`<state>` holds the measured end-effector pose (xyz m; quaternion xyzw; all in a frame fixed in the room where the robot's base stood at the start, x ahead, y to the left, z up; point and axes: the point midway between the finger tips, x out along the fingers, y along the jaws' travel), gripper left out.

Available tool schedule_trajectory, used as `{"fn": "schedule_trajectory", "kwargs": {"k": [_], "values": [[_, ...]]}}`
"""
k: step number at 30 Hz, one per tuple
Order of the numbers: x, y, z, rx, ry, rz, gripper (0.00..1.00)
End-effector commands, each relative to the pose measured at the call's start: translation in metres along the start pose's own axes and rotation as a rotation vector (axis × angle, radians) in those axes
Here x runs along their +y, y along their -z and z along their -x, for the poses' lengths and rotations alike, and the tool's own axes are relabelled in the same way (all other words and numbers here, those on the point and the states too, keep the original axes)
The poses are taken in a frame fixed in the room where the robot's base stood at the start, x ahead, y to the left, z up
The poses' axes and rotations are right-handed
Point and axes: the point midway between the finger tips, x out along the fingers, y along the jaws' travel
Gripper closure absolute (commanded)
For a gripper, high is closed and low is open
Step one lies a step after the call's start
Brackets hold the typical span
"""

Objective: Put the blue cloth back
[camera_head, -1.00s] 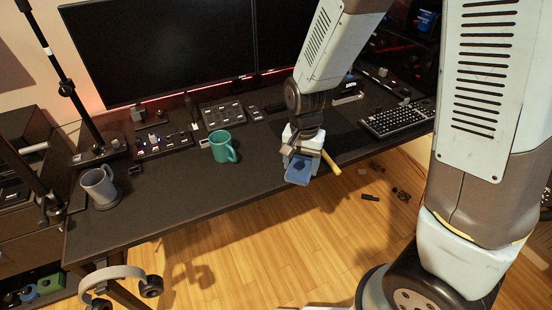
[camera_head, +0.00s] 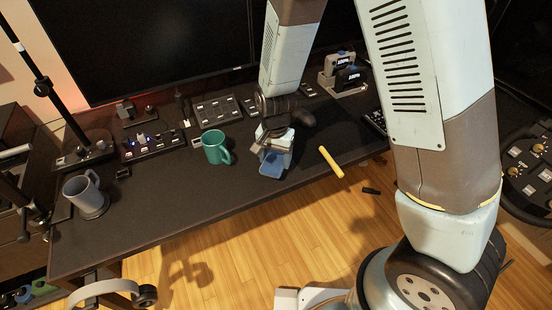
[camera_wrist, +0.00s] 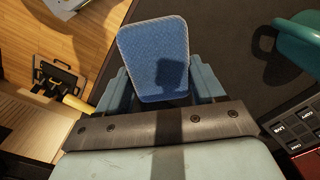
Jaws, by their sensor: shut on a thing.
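The blue cloth (camera_wrist: 155,58) is a small rounded pad, held between the two fingers of my gripper (camera_wrist: 158,85) in the wrist view. In the head view the cloth (camera_head: 273,166) shows as a blue patch at the front of my gripper (camera_head: 271,160). My gripper is shut on it, just above the desk (camera_head: 200,195) near its front edge. I cannot tell whether the cloth touches the desk. The far end of the cloth is free, and the part between the fingers is partly hidden.
A teal mug (camera_head: 215,147) stands close left of my gripper. A grey mug (camera_head: 86,194) stands at the desk's left end. A yellow cylinder (camera_head: 331,162) lies at the front edge to the right. Control panels (camera_head: 152,145) line the back. The front left desk surface is clear.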

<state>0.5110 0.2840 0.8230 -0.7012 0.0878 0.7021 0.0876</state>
Motion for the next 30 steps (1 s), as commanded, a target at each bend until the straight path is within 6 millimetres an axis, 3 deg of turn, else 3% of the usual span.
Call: {"fn": "schedule_trajectory", "kwargs": {"k": [11, 18, 29, 30], "values": [[-0.009, 0.003, -0.02, -0.001, -0.001, 0.001, 0.6], [-0.011, 0.001, -0.047, -0.001, -0.002, 0.004, 0.6], [-0.012, 0.0, -0.051, 0.0, 0.0, 0.008, 0.6], [-0.012, 0.0, -0.05, 0.0, 0.0, 0.009, 0.29]]}}
